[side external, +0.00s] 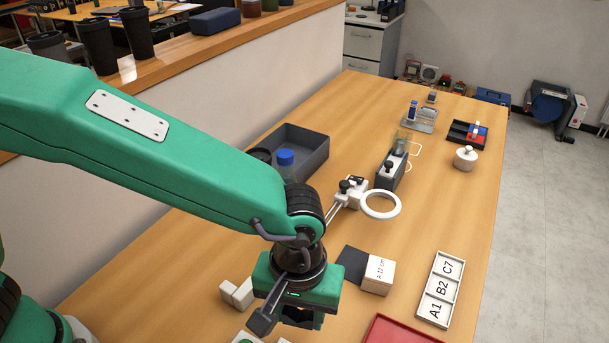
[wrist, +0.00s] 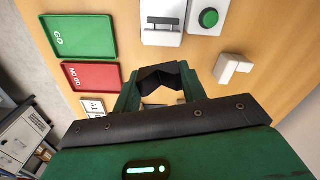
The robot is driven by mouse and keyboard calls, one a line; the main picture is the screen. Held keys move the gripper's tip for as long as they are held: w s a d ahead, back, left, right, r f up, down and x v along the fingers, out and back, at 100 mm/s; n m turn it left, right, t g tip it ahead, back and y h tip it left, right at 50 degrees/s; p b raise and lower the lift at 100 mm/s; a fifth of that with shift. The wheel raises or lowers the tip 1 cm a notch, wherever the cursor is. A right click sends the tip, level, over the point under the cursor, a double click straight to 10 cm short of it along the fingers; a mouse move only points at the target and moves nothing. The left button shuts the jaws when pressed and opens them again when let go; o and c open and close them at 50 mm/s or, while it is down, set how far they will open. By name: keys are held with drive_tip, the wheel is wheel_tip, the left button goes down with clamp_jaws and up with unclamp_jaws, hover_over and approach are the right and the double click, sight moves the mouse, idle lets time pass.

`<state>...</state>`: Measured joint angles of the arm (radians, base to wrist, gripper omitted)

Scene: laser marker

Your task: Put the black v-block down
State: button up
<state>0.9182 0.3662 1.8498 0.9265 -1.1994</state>
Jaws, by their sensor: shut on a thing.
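The black v-block (wrist: 162,77) is held between the two green fingers of my gripper (wrist: 160,90) in the wrist view, with its notched side facing away from the wrist. In the side external view my gripper (side external: 302,316) hangs over the near part of the table, and only a dark part of the v-block shows between its fingers. The wooden table top (wrist: 262,25) is below. I cannot tell whether the block touches it or hangs above it.
A white stepped block (side external: 238,293) stands left of my gripper. A dark plate and a block marked "A 12 cm" (side external: 378,275) lie right. The wrist view shows a green GO tray (wrist: 78,36), a red NO GO tray (wrist: 91,76), a white slotted unit (wrist: 161,36) and a green button (wrist: 208,18).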

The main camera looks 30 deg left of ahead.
drive_tip(key=w+a+n, duration=0.3)
drive_tip(key=a+n, duration=0.4)
drive_tip(key=a, duration=0.2)
drive_tip(key=w+a+n, duration=0.3)
drive_tip(key=a+n, duration=0.4)
drive_tip(key=a, duration=0.3)
drive_tip(key=shift+w+n, duration=0.15)
drive_tip(key=shift+n, duration=0.25)
drive_tip(key=shift+w+a, duration=0.1)
drive_tip(key=shift+a, duration=0.05)
hover_over(226, 239)
wheel_tip(226, 239, down, 7)
drive_tip(key=shift+r, duration=0.1)
drive_tip(key=shift+f, duration=2)
drive_tip(key=shift+f, duration=0.15)
